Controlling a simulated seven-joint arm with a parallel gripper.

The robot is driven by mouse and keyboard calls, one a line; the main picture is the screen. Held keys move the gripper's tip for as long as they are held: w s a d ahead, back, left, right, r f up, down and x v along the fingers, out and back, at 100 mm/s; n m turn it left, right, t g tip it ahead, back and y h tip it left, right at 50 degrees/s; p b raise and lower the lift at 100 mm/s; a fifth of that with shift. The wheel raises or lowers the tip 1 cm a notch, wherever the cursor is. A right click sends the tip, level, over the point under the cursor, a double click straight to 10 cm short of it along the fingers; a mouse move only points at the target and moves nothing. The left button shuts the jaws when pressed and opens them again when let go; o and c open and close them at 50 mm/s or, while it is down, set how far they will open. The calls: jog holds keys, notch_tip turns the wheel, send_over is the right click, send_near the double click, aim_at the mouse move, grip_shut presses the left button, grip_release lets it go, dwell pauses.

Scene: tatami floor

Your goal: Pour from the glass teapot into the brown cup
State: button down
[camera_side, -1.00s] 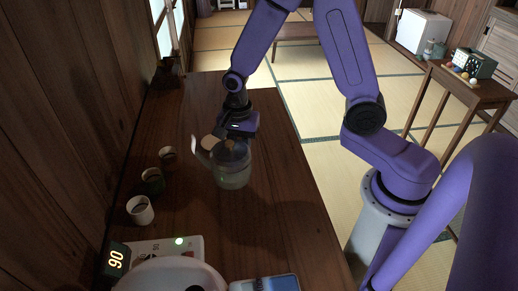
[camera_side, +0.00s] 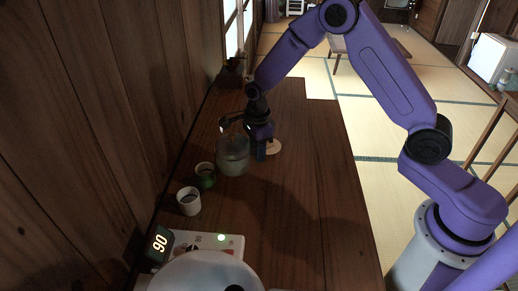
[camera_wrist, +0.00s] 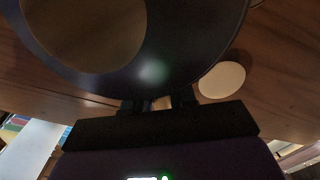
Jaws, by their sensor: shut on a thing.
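The glass teapot (camera_side: 233,160) is clear and greyish, at the left of the wooden table beside the cups. My gripper (camera_side: 260,140) is shut on its right side. A dark spout-like part shows at its upper left; I cannot tell whether the pot is tilted or clear of the table. In the wrist view the teapot (camera_wrist: 195,45) fills the top as a large, dark, round shape. A green cup (camera_side: 205,178) stands just left of the pot, and a white cup (camera_side: 189,203) stands nearer the camera. I cannot make out the brown cup; the teapot seems to hide it.
A pale round disc (camera_side: 274,147) lies on the table (camera_side: 310,200) right of my gripper; it also shows in the wrist view (camera_wrist: 222,80). A wooden wall (camera_side: 110,100) runs along the left. The table's right side is clear.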

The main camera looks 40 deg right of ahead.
jog(key=shift+f, duration=1.65)
jog(key=shift+s+r+g+y, duration=0.2)
jog(key=shift+r+g+y, duration=0.2)
jog(key=shift+r+g, duration=1.1)
jog(key=shift+f, duration=0.15)
jog(key=shift+r+g+y, duration=0.3)
jog(key=shift+r+g, duration=0.45)
jog(key=shift+g, duration=0.25)
dwell(3.7)
